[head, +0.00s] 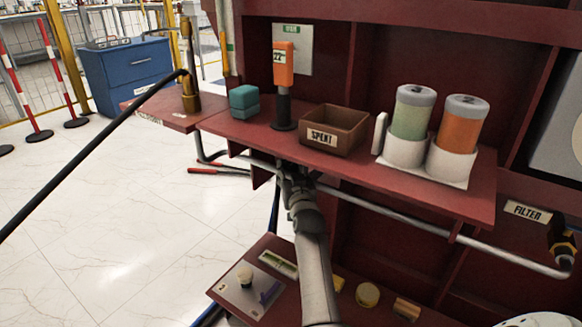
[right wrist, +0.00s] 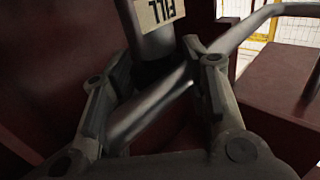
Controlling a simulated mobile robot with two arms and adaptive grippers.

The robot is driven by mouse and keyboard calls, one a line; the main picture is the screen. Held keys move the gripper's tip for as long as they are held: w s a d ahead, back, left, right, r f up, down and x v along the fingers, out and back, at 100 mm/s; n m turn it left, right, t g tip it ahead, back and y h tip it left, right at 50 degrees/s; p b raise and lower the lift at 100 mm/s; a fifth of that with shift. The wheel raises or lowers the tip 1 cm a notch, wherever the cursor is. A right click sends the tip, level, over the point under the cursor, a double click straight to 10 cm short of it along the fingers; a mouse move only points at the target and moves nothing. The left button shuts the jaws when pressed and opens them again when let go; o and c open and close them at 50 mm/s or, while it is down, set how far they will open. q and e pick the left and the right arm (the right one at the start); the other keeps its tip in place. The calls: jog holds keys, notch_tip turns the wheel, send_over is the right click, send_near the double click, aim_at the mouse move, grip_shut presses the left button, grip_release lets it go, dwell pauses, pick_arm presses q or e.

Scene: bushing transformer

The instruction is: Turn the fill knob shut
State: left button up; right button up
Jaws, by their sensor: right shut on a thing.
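The fill knob (right wrist: 150,103) shows in the right wrist view as a grey metal bar lying diagonally between my fingers. It is just below a pipe with an upside-down FILL label (right wrist: 162,12). My right gripper (right wrist: 158,72) has a finger on each side of the bar and is shut on it. In the head view my right gripper (head: 291,175) is under the front edge of the red shelf, at the pipe. The knob is hidden there by the gripper and the shelf. My left gripper is not in view.
The red shelf (head: 235,128) carries a teal box (head: 244,101), an orange-topped tool (head: 284,65), a SPENT bin (head: 325,140), and green (head: 412,115) and orange (head: 464,123) canisters. A grey pipe (head: 400,220) runs below it to the FILTER label (head: 527,212). A lower panel (head: 245,290) has a small knob.

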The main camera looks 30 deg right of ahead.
aim_at(291, 169)
jog(key=o, duration=1)
notch_tip(291, 169, up, 10)
jog(key=shift+f, duration=0.1)
dwell(0.4)
